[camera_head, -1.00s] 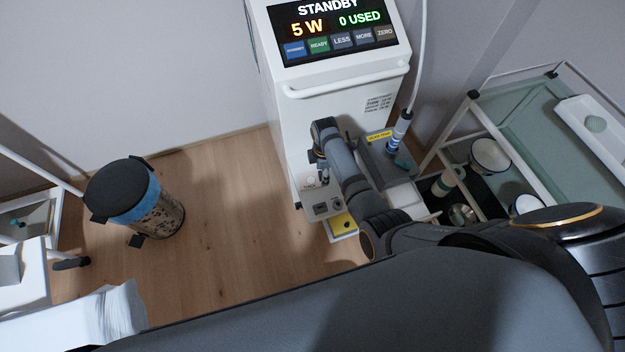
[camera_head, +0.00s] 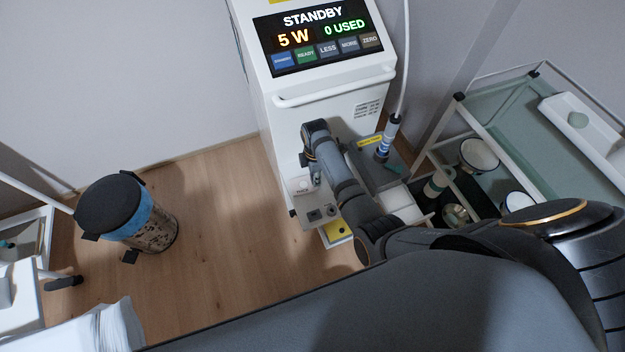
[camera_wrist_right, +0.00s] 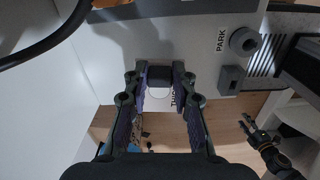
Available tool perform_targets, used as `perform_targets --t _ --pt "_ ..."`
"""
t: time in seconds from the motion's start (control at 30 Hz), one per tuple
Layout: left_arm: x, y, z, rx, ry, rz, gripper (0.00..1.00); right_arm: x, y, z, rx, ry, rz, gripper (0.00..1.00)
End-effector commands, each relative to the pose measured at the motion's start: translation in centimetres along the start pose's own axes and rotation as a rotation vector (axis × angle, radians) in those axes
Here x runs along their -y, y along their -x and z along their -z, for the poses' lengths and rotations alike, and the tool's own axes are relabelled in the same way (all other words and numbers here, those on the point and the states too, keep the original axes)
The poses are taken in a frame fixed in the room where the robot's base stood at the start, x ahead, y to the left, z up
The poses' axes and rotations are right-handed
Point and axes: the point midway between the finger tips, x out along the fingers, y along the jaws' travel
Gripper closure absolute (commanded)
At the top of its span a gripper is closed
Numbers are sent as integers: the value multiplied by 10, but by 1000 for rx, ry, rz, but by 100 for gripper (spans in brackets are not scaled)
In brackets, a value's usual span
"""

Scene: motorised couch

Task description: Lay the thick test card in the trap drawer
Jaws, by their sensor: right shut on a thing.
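My right gripper (camera_wrist_right: 158,78) is low at the front of the white console. It is shut on a dark grip piece (camera_wrist_right: 158,73), which seems to belong to the thick test card. A pale face with a circle (camera_wrist_right: 158,92) and partly hidden lettering starting "THI" shows between the fingers. In the head view my wrist hides most of the gripper (camera_head: 308,172). A yellow-marked tray (camera_head: 338,230), perhaps the trap drawer, sticks out low on the console, below a small switch ledge. A dark pronged part (camera_wrist_right: 262,138) may be my left gripper; its jaw state is unclear.
The console (camera_head: 290,110) shows STANDBY and 5 W. A handpiece (camera_head: 388,138) stands in a grey holder beside my right forearm. A cart (camera_head: 480,110) with bowls is at right. A bin (camera_head: 125,215) stands left on open floor. The grey couch (camera_head: 400,305) fills the foreground.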

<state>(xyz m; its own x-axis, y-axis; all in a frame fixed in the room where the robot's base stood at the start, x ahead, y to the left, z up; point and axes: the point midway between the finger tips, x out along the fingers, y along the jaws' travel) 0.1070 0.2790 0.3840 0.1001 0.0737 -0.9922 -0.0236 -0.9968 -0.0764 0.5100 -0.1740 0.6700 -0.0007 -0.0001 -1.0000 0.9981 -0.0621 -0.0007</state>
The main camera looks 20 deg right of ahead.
Motion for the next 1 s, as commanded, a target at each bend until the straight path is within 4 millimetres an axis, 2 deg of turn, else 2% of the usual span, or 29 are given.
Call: perform_targets --t 0.03,0.1,0.2,0.33,0.5,1.0 --pt "1 5 0 0 0 0 60 -1 15 0 -1 0 -4 100" --pt "1 7 1 0 0 0 60 -1 32 1 -2 0 -4 100" --pt "1 9 1 0 0 0 60 -1 53 1 -2 1 -3 100" --pt "1 10 1 0 0 0 60 0 71 1 -1 1 -2 100" --pt "1 10 1 0 0 0 60 0 79 0 -1 1 1 100" --pt "1 10 1 1 0 0 60 0 78 0 0 0 0 100"
